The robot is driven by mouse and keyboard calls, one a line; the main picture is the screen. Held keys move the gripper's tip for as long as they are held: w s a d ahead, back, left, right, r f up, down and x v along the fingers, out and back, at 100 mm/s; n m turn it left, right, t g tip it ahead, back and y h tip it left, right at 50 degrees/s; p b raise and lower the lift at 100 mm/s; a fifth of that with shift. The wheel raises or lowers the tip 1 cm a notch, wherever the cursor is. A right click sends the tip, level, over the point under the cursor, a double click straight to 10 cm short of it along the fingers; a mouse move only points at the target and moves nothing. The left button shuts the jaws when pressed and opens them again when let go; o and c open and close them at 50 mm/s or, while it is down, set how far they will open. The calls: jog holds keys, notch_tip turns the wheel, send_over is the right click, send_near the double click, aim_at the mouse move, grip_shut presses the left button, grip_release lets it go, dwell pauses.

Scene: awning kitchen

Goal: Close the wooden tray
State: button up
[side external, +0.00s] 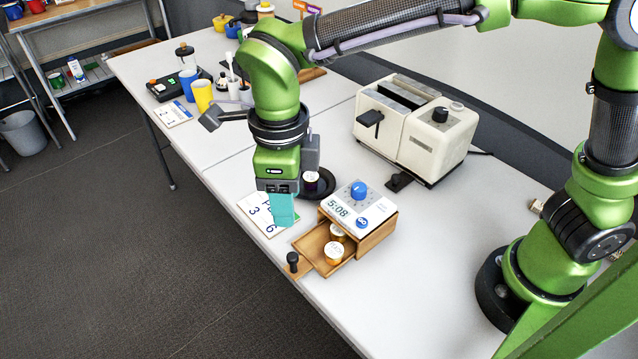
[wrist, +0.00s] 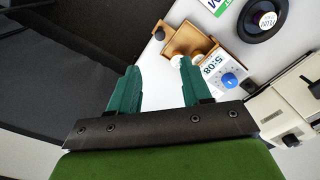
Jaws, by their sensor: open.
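The wooden tray (side external: 313,241) is pulled out of a wooden box (side external: 378,236) and faces the table's front edge. A black knob (side external: 292,259) stands on its front. Two small gold-and-white cups (side external: 334,253) are in the tray. My gripper (side external: 282,211) points down with teal fingers, to the left of the tray and above the table. In the wrist view my gripper (wrist: 160,78) is open with nothing between the fingers.
A white timer (side external: 358,204) with a blue dial tops the box. A numbered card (side external: 262,214) lies below my gripper. A black dish (side external: 318,186) with a small cup is behind it. A cream toaster (side external: 415,128) stands farther back. The table front right of the tray is clear.

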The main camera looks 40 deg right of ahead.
aim_at(293, 255)
notch_tip(293, 255, down, 14)
jog(key=shift+r, duration=0.2)
grip_shut()
dwell(0.4)
